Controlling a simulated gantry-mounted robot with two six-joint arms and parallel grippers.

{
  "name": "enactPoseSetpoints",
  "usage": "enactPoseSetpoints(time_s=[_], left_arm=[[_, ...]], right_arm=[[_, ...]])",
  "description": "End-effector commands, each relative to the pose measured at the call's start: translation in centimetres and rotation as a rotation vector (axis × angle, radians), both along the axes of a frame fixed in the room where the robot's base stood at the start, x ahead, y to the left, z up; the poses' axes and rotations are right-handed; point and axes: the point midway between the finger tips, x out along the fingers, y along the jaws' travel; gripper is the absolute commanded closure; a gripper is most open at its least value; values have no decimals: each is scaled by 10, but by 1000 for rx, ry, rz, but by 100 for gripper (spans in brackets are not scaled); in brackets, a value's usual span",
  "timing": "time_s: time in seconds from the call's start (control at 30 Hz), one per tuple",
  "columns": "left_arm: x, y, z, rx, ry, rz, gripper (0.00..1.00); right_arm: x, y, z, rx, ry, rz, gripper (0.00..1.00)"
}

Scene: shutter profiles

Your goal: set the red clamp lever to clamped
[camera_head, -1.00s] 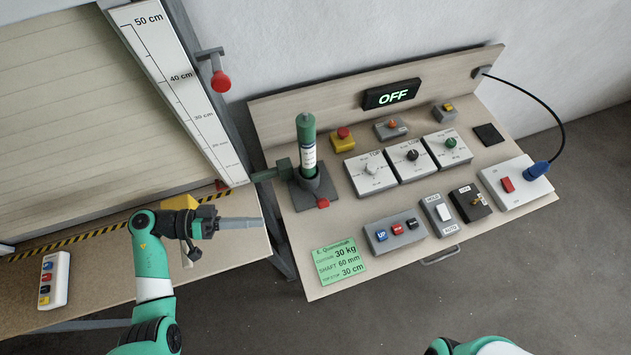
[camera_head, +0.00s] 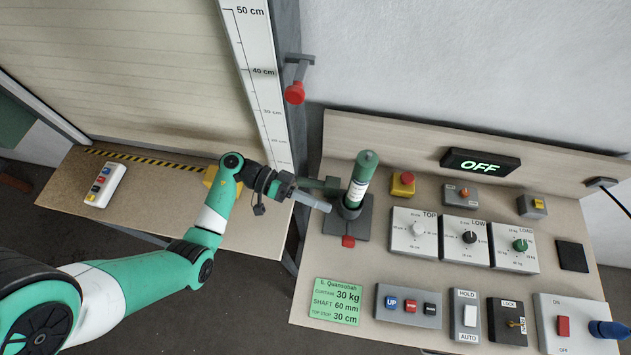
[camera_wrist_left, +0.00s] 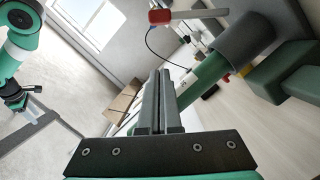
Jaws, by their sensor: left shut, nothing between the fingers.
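The likely clamp lever is a short red-ended lever (camera_head: 348,241) at the front of the dark stand (camera_head: 366,228) that holds a green tubular motor (camera_head: 362,180). Its position, clamped or not, I cannot tell. My left gripper (camera_head: 327,207) is shut and empty, its tips appearing just left of the stand and above and left of the red end. In the left wrist view, the shut fingers (camera_wrist_left: 158,74) point towards a red-ended grey lever (camera_wrist_left: 160,16) beside the green tube (camera_wrist_left: 205,75); they look apart from it.
A second red knob (camera_head: 294,93) hangs on a bracket beside the ruler (camera_head: 262,85). The bench holds a yellow-based red button (camera_head: 403,183), dials (camera_head: 414,231), a push-button box (camera_head: 408,304) and a green card (camera_head: 335,302). The display (camera_head: 480,163) reads OFF.

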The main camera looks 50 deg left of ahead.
Motion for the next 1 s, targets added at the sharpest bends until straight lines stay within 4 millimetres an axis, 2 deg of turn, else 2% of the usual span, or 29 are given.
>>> enactPoseSetpoints(time_s=[0.03, 0.23, 0.3, 0.53, 1.0], left_arm=[[5, -12, -4, 0, 1, -6, 100], [28, -48, -11, 0, 0, -6, 100], [27, -57, -18, -2, 3, -2, 100], [11, -70, -34, -1, 1, 0, 100], [8, -73, -35, 3, -4, -3, 100]], right_arm=[[0, 0, -4, 0, 0, 0, 50], [0, 0, -13, 0, 0, 0, 50], [0, 0, -16, 0, 0, 0, 50], [0, 0, -21, 0, 0, 0, 50], [0, 0, -20, 0, 0, 0, 50]])
